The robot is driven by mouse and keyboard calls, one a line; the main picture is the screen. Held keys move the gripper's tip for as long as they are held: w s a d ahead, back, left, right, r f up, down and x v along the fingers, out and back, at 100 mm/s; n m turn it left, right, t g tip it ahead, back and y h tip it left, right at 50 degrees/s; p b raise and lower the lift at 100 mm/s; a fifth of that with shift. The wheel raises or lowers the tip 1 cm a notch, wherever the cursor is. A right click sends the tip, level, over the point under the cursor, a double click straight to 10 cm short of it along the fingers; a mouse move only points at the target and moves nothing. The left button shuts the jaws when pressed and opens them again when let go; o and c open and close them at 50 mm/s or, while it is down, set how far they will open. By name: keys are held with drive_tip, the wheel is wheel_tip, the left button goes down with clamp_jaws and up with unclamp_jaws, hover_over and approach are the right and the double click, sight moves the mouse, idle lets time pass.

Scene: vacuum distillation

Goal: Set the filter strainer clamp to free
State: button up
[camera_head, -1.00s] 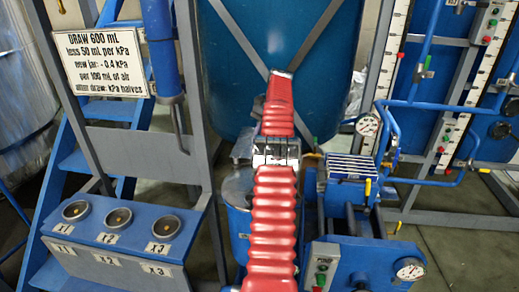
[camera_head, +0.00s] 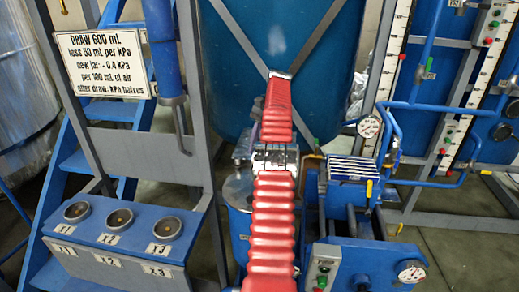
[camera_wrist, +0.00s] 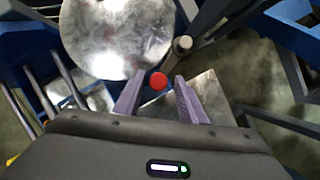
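In the wrist view, my gripper (camera_wrist: 159,77) is open, with its two purple fingers apart. A red round knob (camera_wrist: 159,81) shows between the fingertips; I cannot tell whether they touch it. Beside it is a grey rod with a pale round end (camera_wrist: 184,43). A round metal lid (camera_wrist: 115,35) lies just left of the fingers. The knob and rod look like parts of the strainer clamp, but this is not certain. In the head view, my red arm hides most of this area; a grey round lid on a blue vessel (camera_head: 238,190) shows left of it.
A blue pump unit (camera_head: 365,260) with a gauge stands right of my arm. A large blue tank (camera_head: 280,60) is behind it. A blue stand with X1, X2 and X3 dials (camera_head: 118,218) is at left. Blue pipes (camera_head: 430,105) run at right.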

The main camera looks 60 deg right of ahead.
drive_tip(key=shift+o, duration=0.2)
drive_tip(key=shift+s, duration=0.25)
drive_tip(key=shift+s+a+m, duration=0.2)
drive_tip(key=shift+m, duration=0.3)
